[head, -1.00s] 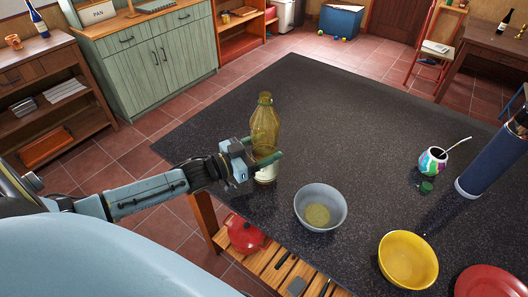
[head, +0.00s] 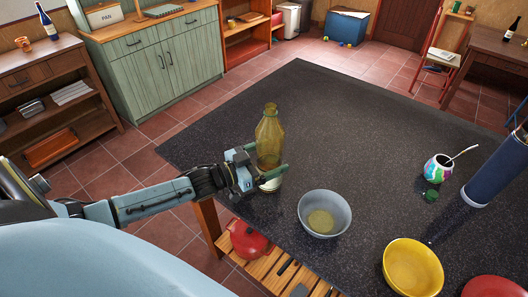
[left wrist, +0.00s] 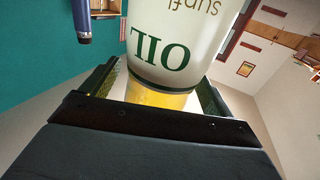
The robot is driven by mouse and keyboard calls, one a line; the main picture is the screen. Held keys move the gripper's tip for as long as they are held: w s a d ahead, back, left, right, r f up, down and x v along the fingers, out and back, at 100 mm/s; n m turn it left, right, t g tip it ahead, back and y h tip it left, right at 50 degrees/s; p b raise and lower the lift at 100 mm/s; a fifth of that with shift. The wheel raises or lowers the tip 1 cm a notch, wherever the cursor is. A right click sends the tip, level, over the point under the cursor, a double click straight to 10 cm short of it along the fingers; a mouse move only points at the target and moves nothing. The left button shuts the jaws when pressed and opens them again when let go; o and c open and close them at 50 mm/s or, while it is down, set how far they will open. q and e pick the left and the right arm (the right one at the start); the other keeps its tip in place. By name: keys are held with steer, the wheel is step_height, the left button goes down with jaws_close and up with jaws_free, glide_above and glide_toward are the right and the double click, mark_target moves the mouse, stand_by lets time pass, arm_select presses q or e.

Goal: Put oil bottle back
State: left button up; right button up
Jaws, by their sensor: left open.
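The oil bottle (head: 269,138), yellow-green with a whitish lower part, stands upright near the left edge of the dark table. My left gripper (head: 264,175) is at its lower part, with its fingers around it. In the left wrist view, the bottle's white label (left wrist: 190,25) reads "OIL" upside down, and the bottle sits between the open fingers (left wrist: 160,95). I cannot tell whether the fingers touch it. My right gripper is not in view.
The dark table (head: 340,120) has clear room behind the bottle. A green cabinet (head: 158,65) and a wooden shelf (head: 60,90) stand beyond.

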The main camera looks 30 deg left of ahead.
arm_select(q)
steer(key=shift+r, duration=0.2)
steer(key=v, duration=1.2)
